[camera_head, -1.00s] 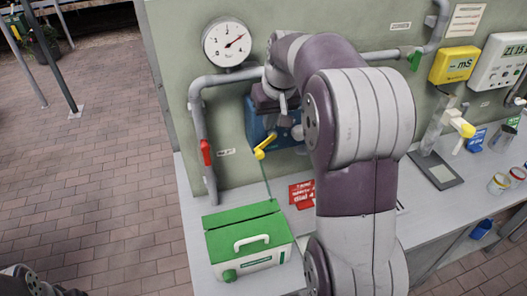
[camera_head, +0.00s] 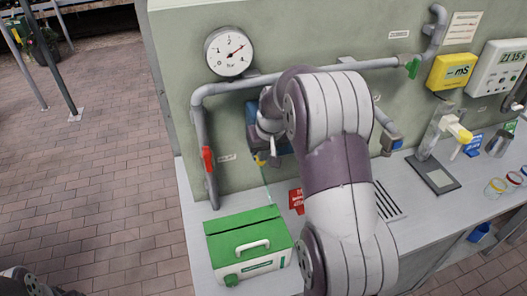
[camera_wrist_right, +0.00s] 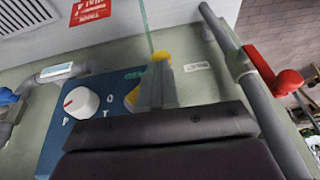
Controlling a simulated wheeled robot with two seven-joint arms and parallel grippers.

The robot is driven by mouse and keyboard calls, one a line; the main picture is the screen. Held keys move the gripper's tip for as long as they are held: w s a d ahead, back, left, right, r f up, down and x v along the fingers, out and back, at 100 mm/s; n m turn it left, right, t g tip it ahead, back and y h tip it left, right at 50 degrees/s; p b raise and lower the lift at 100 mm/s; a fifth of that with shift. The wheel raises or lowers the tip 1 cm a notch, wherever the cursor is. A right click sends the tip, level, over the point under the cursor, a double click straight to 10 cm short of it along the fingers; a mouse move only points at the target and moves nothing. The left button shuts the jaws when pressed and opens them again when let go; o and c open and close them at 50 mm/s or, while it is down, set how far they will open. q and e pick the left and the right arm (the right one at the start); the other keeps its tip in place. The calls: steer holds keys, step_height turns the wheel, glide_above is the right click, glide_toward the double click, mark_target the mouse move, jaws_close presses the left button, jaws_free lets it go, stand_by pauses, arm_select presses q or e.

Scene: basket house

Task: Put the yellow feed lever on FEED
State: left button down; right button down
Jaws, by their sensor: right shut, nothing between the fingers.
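The yellow feed lever (camera_head: 261,158) is mostly hidden behind my right gripper in the head view; only a small yellow end shows. In the right wrist view, yellow parts of the lever (camera_wrist_right: 132,97) show beside and beyond the grey fingers. The lever sits on a blue box (camera_head: 251,113) on the wall. My right gripper (camera_wrist_right: 156,88) is shut and empty, close against the lever; whether they touch is unclear. The FEED mark cannot be read. My left gripper is out of view.
A white knob (camera_wrist_right: 82,102) is on the same blue box. A pipe with a red handle (camera_head: 208,159) runs beside it. A green case (camera_head: 247,240) stands on the counter below, with a red sign (camera_head: 296,200) near it.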

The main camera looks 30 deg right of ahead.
steer(key=shift+s+a+f+b, duration=0.1)
steer(key=shift+f+b, duration=0.15)
steer(key=shift+f, duration=0.15)
steer(key=shift+s+a+f+b, duration=0.1)
steer(key=shift+f+b, duration=0.15)
steer(key=shift+f, duration=0.1)
steer(key=shift+r, duration=0.1)
